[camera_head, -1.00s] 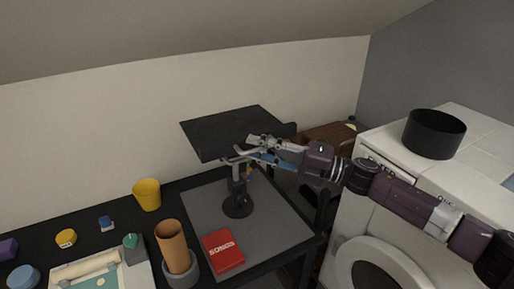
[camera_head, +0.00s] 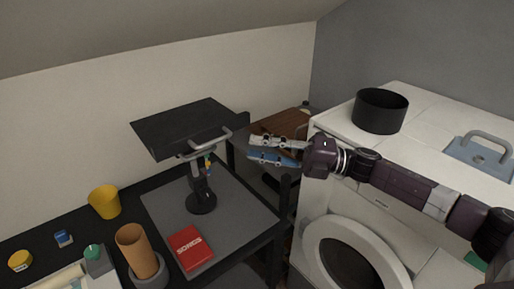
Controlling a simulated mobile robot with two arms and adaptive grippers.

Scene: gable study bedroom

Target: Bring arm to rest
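My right gripper (camera_head: 249,147) reaches in from the right on its dark purple arm (camera_head: 402,186). Its two fingers are apart, with nothing visible between them. It is in the air to the right of the black tilted board on a stand (camera_head: 185,128), clear of the board's grey handle (camera_head: 207,143). The stand's round base (camera_head: 201,203) rests on a grey mat (camera_head: 236,222) on the black desk. My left gripper is not in view.
A red book (camera_head: 189,248), a brown cylinder (camera_head: 136,249) and a yellow cup (camera_head: 104,202) are on the desk. A white front-loading machine (camera_head: 330,200) stands below my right arm, with a black pot (camera_head: 380,110) on top. A brown wooden surface (camera_head: 283,123) is behind the gripper.

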